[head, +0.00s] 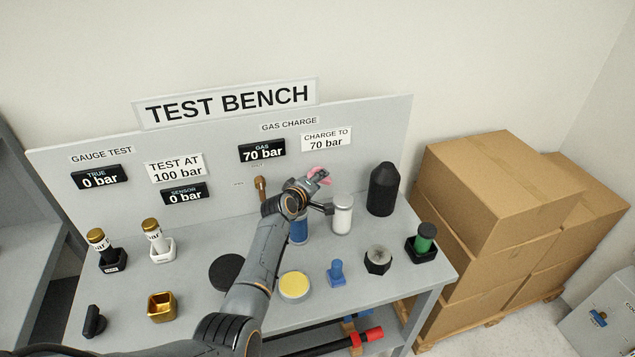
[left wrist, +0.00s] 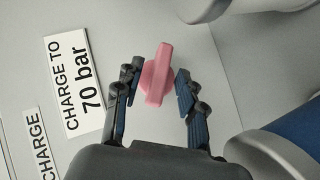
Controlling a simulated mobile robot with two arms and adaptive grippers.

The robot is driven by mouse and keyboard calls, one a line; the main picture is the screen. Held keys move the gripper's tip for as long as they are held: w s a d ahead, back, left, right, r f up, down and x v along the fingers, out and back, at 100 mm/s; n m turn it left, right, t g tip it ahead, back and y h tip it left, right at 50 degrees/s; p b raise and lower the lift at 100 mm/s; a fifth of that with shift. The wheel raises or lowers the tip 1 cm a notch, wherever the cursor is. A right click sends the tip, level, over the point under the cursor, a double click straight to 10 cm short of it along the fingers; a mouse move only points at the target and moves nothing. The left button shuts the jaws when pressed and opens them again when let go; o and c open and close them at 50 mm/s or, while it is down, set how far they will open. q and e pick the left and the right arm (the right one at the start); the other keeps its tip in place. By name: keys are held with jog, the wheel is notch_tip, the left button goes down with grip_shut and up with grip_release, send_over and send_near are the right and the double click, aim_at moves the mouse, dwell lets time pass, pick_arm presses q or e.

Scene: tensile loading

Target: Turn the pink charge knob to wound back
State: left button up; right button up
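The pink charge knob (left wrist: 157,75) shows in the left wrist view as a bar handle on a round base, on the grey panel beside the "CHARGE TO 70 bar" label (left wrist: 75,85). My left gripper (left wrist: 157,88) has one finger on each side of the knob, with a visible gap on both sides. It is open and not shut on the knob. In the head view my left gripper (head: 320,180) is at the panel and hides most of the pink knob (head: 314,170). The gas display (head: 262,150) reads 70 bar. My right gripper is not in view.
A blue cylinder (head: 299,230), a white cylinder (head: 343,215) and a black bottle (head: 382,190) stand close to my left gripper. Gauges, caps and small fittings are spread over the grey bench (head: 205,325). Cardboard boxes (head: 500,200) stand to the right.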

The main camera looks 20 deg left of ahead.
pick_arm(q)
grip_shut()
jog(key=shift+w+d+r+m+g+y+b, duration=0.15)
jog(key=shift+m+g+y+b, duration=0.3)
jog(key=shift+m+g+y, duration=0.55)
jog(key=shift+w+d+r+m+g+y+b, duration=0.15)
jog(key=shift+m+g+y+b, duration=0.3)
jog(key=shift+m+g+y, duration=0.55)
jog(key=shift+w+d+m+g+y+b, duration=0.1)
jog(key=shift+d+m+g+y+b, duration=0.15)
jog(key=shift+m+g+y+b, duration=0.7)
jog(key=shift+n+y+p, duration=0.25)
jog(key=shift+y+p, duration=0.2)
jog(key=shift+p, duration=0.05)
